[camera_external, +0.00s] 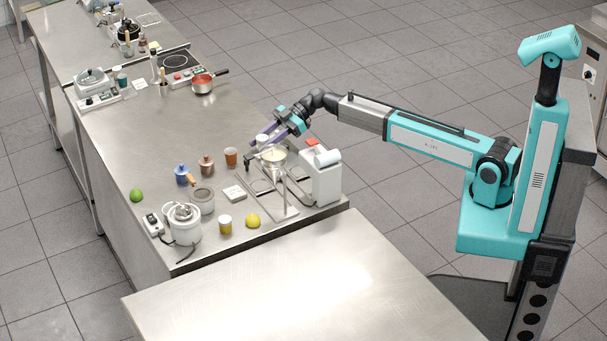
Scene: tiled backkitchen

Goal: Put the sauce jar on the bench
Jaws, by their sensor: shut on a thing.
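My gripper (264,139) is above the right side of the long steel counter, next to a mixer-like appliance with a pale bowl. It is shut on a small pale object (262,141), partly hidden by the fingers; I cannot tell for sure that this is the sauce jar. A small jar with a yellow body and pale top (225,224) stands upright on the counter near its front edge, apart from my gripper. A bare steel bench (290,290) is in the foreground.
The pale bowl (273,158), white appliance (321,175) and metal stand (283,207) crowd the space below my gripper. The counter's middle is clear.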

